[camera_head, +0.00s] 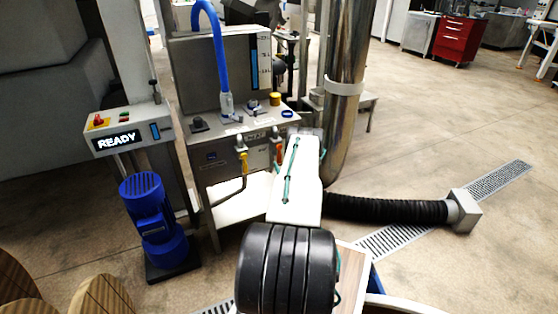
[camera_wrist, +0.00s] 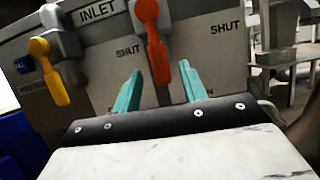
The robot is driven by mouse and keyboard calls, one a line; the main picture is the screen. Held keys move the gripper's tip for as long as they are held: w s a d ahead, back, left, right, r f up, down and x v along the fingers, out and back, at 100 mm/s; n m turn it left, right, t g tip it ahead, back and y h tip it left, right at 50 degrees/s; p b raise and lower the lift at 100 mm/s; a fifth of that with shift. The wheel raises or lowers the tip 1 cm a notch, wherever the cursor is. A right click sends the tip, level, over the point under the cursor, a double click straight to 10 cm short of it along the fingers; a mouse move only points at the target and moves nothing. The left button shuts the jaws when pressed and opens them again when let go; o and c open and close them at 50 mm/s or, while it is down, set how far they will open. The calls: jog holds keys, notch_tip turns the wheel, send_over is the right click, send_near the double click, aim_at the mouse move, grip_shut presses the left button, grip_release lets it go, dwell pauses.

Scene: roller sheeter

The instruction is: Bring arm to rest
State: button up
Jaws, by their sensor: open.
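My gripper (camera_wrist: 160,92) shows in the wrist view as two teal fingers held apart, with nothing between them that I can see held. An orange-red lever (camera_wrist: 158,60) hangs down on the panel beyond, between the fingers in the picture; I cannot tell whether they touch it. In the head view my white and black arm (camera_head: 296,190) reaches forward to the machine's front panel, where the yellow lever (camera_head: 243,165) and the orange lever (camera_head: 279,152) show. The fingertips are hard to make out there.
The machine (camera_head: 228,75) has a blue hose (camera_head: 218,50) on top. A control box reading READY (camera_head: 115,142) and a blue motor (camera_head: 150,205) stand left. A steel pipe (camera_head: 347,90) and a black corrugated duct (camera_head: 390,210) are right. The floor farther right is open.

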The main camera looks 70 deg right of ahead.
jog(key=shift+v, duration=1.25)
